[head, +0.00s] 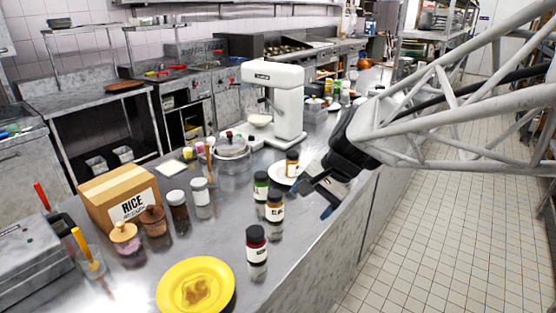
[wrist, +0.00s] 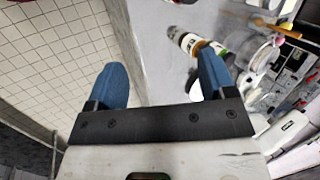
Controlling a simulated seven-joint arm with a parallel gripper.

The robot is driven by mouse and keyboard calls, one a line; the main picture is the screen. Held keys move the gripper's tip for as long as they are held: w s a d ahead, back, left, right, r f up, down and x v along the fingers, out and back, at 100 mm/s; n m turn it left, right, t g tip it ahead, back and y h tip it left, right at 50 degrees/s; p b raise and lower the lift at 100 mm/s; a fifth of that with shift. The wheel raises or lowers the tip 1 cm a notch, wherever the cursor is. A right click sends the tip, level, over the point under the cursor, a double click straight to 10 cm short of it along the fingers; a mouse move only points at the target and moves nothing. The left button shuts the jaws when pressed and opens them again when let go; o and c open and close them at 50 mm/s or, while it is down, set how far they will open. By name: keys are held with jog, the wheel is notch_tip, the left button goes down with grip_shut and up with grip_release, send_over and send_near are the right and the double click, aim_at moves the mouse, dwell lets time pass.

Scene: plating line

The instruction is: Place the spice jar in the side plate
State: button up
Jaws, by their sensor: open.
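Several small spice jars with white labels stand on the steel counter in the head view: a green one (head: 261,186), an amber one (head: 274,206) and a dark red one (head: 257,245). Another amber jar (head: 292,163) appears to stand on the white side plate (head: 278,175). Which jar is the task's one I cannot tell. My gripper (head: 316,196) is open at the counter's right edge, right of the plate and jars. In the wrist view my blue fingers (wrist: 163,80) are apart with nothing between them; jars (wrist: 188,42) lie beyond the right finger, which partly hides them.
A yellow plate (head: 166,292) lies at the front. A white mixer (head: 280,100) stands behind the side plate. Tiled floor (head: 430,245) lies right of the counter.

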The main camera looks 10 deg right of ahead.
jog(key=s+d+n+h, duration=0.1)
jog(key=s+n, duration=0.3)
jog(key=s, duration=0.4)
jog(key=s+d+f+n+h, duration=0.1)
jog(key=s+d+n+h, duration=0.1)
jog(key=s, duration=0.6)
jog(key=shift+s+d+f+n+h, duration=0.2)
jog(key=shift+s+d+n+h, duration=0.15)
jog(key=shift+n+h, duration=0.6)
